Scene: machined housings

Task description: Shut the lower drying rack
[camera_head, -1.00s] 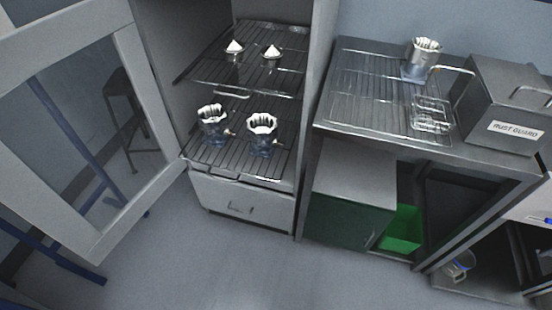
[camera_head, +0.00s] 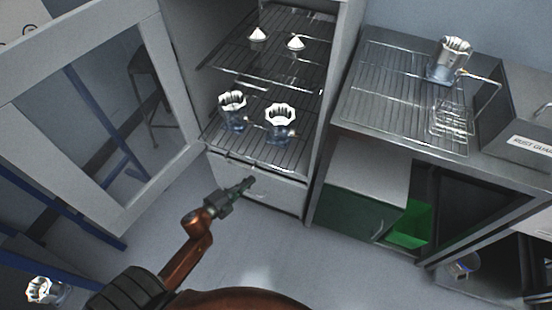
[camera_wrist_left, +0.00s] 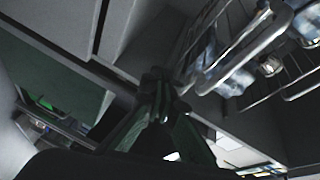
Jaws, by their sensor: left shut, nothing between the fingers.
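The lower drying rack (camera_head: 258,152) is a dark wire shelf in the open cabinet. It reaches forward past the upper rack, out over the pale drawer front. Two metal housings, a left one (camera_head: 233,112) and a right one (camera_head: 281,124), stand upright on it. My left gripper (camera_head: 249,182) is shut and empty, in front of the drawer and below the rack's front edge. In the left wrist view, my gripper (camera_wrist_left: 160,82) shows beside a bright rack handle bar (camera_wrist_left: 238,62), seemingly apart from it. My right gripper is out of view.
The upper rack (camera_head: 270,72) holds two white cones. The glass cabinet door (camera_head: 110,110) stands open at left. A bench (camera_head: 385,85) with a housing (camera_head: 452,60) and a grey box (camera_head: 520,120) is at right. Another housing (camera_head: 42,290) shows at bottom left. The floor in front is clear.

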